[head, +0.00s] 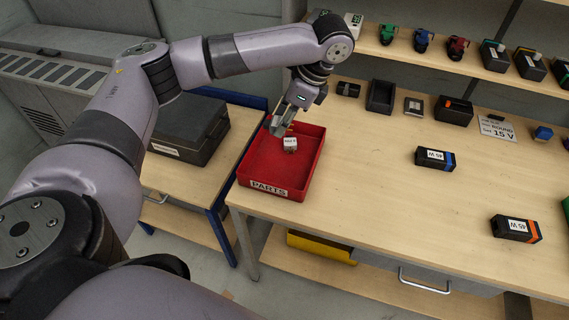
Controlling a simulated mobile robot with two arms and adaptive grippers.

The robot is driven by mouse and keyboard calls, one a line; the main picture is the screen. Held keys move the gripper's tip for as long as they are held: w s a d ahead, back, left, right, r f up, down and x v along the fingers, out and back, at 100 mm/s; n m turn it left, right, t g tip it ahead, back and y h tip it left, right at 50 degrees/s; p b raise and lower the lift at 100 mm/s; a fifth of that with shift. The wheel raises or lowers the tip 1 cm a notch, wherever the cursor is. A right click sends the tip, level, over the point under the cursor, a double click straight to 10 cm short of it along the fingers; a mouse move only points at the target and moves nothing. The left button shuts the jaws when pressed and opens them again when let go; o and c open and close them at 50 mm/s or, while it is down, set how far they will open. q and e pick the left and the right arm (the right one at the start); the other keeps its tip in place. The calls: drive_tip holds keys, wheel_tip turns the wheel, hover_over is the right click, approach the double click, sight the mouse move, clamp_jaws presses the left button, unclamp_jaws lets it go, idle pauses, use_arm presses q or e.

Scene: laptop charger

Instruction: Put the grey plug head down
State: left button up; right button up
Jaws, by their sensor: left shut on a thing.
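My left gripper (283,131) reaches down over the red parts tray (263,165) from the back. It is shut on the grey plug head (290,144), a small block with a white label. The plug head is inside the outline of the tray, at the fingertips. I cannot tell whether it touches the tray floor. The rest of the visible tray floor is bare. My right gripper is not in view.
The tray stands at the bench's left end. Black charger bricks (435,158) and (516,228) lie on the wooden bench (370,210). Small boxes and a "15 V" card (496,128) stand along the back, below a shelf. A dark case (188,128) is left.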

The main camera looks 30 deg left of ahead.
use_arm(q)
drive_tip(key=shift+w+a+r+m, duration=0.6)
drive_tip(key=shift+a+r+m, duration=0.15)
drive_tip(key=shift+r, duration=0.2)
drive_tip(key=shift+a+f+t+b, duration=0.15)
drive_tip(key=shift+f+t+b, duration=0.1)
drive_tip(key=shift+t+b, duration=0.05)
drive_tip(key=shift+f, duration=9.55)
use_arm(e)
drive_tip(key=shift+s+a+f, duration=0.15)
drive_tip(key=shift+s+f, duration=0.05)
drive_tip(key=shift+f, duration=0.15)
use_arm(q)
drive_tip(key=shift+f, duration=0.6)
drive_tip(key=o, duration=1.1)
drive_tip(key=shift+c, duration=0.2)
drive_tip(key=shift+o, duration=0.6)
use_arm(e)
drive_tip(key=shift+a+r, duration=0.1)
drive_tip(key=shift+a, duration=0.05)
